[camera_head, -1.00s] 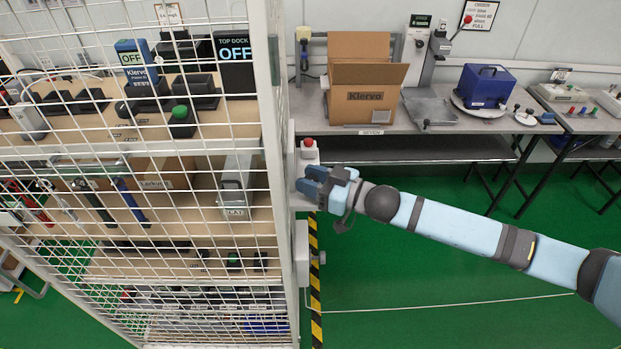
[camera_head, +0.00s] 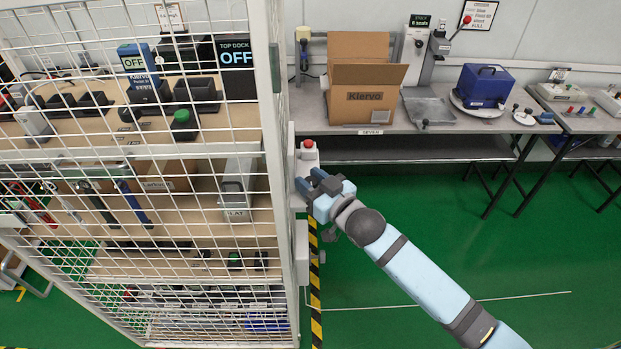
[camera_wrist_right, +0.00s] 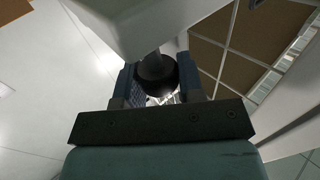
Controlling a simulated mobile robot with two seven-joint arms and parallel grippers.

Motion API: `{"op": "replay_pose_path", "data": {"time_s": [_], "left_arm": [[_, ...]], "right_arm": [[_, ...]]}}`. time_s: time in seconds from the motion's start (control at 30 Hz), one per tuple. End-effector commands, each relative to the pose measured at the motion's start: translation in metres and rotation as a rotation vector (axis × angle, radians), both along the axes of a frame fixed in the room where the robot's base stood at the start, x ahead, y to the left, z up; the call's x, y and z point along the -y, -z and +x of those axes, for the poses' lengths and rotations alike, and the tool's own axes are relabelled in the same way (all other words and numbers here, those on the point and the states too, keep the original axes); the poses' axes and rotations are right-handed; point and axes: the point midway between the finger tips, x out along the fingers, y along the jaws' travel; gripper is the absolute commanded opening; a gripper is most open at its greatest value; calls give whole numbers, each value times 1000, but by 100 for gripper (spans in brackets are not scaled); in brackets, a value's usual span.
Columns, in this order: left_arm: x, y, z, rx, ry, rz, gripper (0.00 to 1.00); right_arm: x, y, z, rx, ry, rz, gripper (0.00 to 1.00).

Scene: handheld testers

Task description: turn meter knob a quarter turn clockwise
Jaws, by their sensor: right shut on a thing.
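My right gripper (camera_head: 311,184) is at the right side post of the wire cage, just below a red button. In the right wrist view its blue fingers (camera_wrist_right: 158,82) are on both sides of a dark round knob (camera_wrist_right: 156,72), shut on it. The knob sits on a short shaft under a pale housing (camera_wrist_right: 140,22). A blue handheld meter (camera_head: 138,62) with a screen reading OFF stands on the cage's upper shelf, behind the wire. I cannot tell whether the gripped knob belongs to that meter. The knob is hidden in the head view. My left gripper is out of view.
The wire cage (camera_head: 274,165) fills the left, with a TOP DOCK sign reading OFF (camera_head: 235,55). The red button (camera_head: 307,144) is close above my gripper. A bench (camera_head: 390,140) with a cardboard box (camera_head: 365,98) stands behind. Green floor is free at right.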

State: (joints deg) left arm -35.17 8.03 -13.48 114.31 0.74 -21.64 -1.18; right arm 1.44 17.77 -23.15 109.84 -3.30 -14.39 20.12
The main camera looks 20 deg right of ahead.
Motion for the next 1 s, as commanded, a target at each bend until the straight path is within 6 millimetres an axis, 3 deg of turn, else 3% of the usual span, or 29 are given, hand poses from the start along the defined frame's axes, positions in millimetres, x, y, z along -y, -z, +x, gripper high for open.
{"op": "replay_pose_path", "data": {"time_s": [0.8,0.83,0.9,1.0], "left_arm": [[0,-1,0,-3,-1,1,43],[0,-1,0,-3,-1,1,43],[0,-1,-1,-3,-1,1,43],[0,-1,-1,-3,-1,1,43]], "right_arm": [[0,-1,0,3,106,0,12],[0,-1,0,3,106,0,42],[0,-1,0,3,106,0,58],[0,-1,0,3,105,0,61]]}}
